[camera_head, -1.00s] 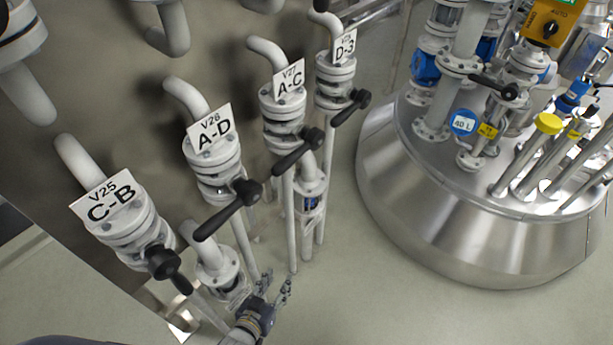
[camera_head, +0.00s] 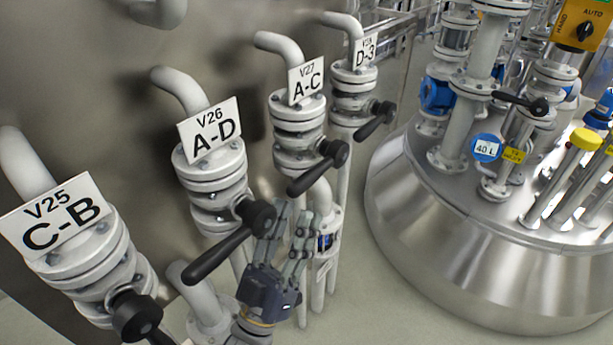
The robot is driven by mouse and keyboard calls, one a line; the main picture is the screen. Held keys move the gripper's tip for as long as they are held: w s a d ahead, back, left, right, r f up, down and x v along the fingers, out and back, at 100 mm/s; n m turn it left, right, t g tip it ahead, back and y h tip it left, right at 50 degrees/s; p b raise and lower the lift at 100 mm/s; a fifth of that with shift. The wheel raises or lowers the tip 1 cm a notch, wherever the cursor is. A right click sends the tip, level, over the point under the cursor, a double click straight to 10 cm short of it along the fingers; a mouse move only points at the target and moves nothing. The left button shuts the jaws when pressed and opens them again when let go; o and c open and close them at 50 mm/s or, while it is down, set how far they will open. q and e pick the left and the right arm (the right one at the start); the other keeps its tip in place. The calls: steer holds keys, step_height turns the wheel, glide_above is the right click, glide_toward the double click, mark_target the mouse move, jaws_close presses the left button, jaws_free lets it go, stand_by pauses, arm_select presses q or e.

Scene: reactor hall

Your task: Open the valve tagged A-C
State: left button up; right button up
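The valve tagged A-C (camera_head: 300,128) stands third from the left in a row of white pipe valves. Its tag (camera_head: 306,80) reads V27 A-C. Its black handle (camera_head: 318,169) slants down to the left from a knob at the valve's right side. My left gripper (camera_head: 291,218) points upward below that handle, just right of the A-D valve's handle (camera_head: 232,243). Its two fingers are spread apart with nothing between them. It appears apart from the A-C handle. My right gripper is not in view.
Valves C-B (camera_head: 85,262), A-D (camera_head: 212,180) and D-3 (camera_head: 354,92) flank it, each with a black handle. The A-D handle is close to my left gripper. A large steel vessel (camera_head: 470,265) fills the right side. Some floor shows between.

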mark_target(307, 180)
arm_select(q)
steer(key=x, duration=0.7)
steer(key=shift+w, duration=0.25)
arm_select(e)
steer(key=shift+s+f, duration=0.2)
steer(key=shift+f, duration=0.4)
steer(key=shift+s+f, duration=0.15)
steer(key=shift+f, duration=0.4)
arm_select(q)
jaws_close()
